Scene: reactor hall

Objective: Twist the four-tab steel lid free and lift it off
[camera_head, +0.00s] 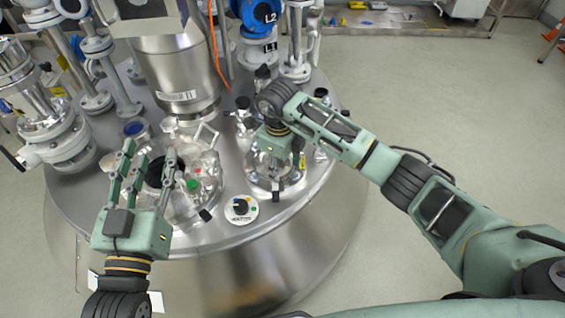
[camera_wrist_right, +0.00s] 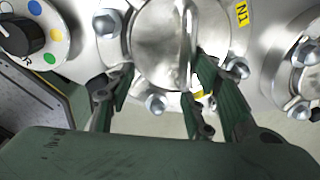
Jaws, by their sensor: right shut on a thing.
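The round steel lid (camera_wrist_right: 160,40) has a raised bar across its top and fills the upper middle of the right wrist view. In the head view it sits on a port (camera_head: 272,172) near the vessel's front right edge, partly hidden under my gripper. My right gripper (camera_head: 272,150) points down over it, its green fingers (camera_wrist_right: 168,82) around the lid's near side. It is shut on the lid; the exact contact is partly hidden. The lid's tabs are hard to make out. My left gripper (camera_head: 148,150) is open and empty, above the glass-covered port at the left.
A dial with coloured dots (camera_head: 240,208) is left of the lid; it also shows in the wrist view (camera_wrist_right: 30,38). Bolts (camera_wrist_right: 155,103) ring the port, and a yellow N1 label (camera_wrist_right: 242,13) is beside it. Pipes and blue-flanged valves (camera_head: 258,14) crowd behind.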

